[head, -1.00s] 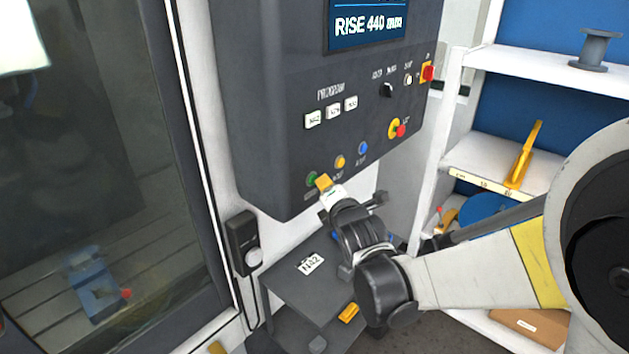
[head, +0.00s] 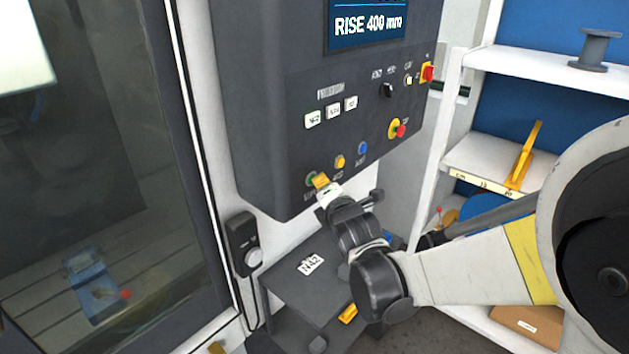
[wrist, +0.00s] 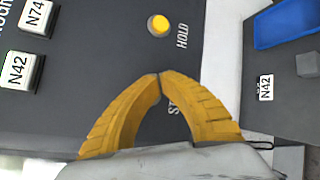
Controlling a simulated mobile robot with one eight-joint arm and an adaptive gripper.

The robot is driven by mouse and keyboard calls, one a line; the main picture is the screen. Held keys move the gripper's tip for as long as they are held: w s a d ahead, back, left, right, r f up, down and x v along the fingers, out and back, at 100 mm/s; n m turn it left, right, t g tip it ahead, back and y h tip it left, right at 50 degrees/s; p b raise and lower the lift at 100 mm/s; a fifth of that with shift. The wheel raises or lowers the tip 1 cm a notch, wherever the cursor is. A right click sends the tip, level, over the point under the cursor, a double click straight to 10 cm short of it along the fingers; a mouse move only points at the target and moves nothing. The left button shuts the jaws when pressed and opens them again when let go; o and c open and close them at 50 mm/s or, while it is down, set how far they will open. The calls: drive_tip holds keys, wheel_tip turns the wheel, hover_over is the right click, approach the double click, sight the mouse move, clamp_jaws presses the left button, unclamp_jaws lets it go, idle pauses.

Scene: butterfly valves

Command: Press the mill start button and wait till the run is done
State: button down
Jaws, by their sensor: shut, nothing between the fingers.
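The mill's dark control panel (head: 290,130) fills the middle of the head view. The green start button (head: 311,179) is at its lower left, partly covered by my yellow fingertips. My gripper (head: 320,181) is shut and empty, its tips at or just in front of that button; contact cannot be told. In the wrist view the closed fingertips (wrist: 158,78) meet over the panel beside a partly hidden label starting "ST"; the green button is hidden there. The yellow hold button (wrist: 159,25) is clear of the fingers. The screen (head: 368,26) reads "RISE 400 mm".
A red stop button (head: 401,131) on a yellow collar and a blue button (head: 363,148) sit to the right. A handset (head: 241,243) hangs at the left. Below is a grey stand (head: 300,290) with an N42 card. Behind the glass is a blue vise (head: 92,290).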

drive_tip(key=shift+s+d, duration=0.55)
drive_tip(key=shift+d, duration=0.2)
drive_tip(key=s+d, duration=0.1)
drive_tip(key=d, duration=0.1)
drive_tip(key=s+d, duration=0.1)
drive_tip(key=s, duration=0.1)
drive_tip(key=shift+d, duration=0.4)
idle(0.4)
drive_tip(key=s+d+f+m+g+h+b, duration=0.1)
drive_tip(key=s+d+f+m+g+b, duration=0.1)
drive_tip(key=s+d+f+m+b, duration=0.3)
drive_tip(key=s+d+f+m+g+h+b, duration=0.1)
drive_tip(key=s+d+f+m+g+b, duration=0.2)
drive_tip(key=s+d+f+m+b, duration=0.2)
drive_tip(key=s+d+f+m+g+h+b, duration=0.2)
drive_tip(key=s+d+f+m+b, duration=0.4)
drive_tip(key=s+f+m+b, duration=0.4)
drive_tip(key=s+f+m+g, duration=0.1)
drive_tip(key=s+f+m, duration=0.2)
drive_tip(key=s+m, duration=0.3)
drive_tip(key=shift+s+f+m, duration=0.4)
drive_tip(key=shift+m, duration=0.1)
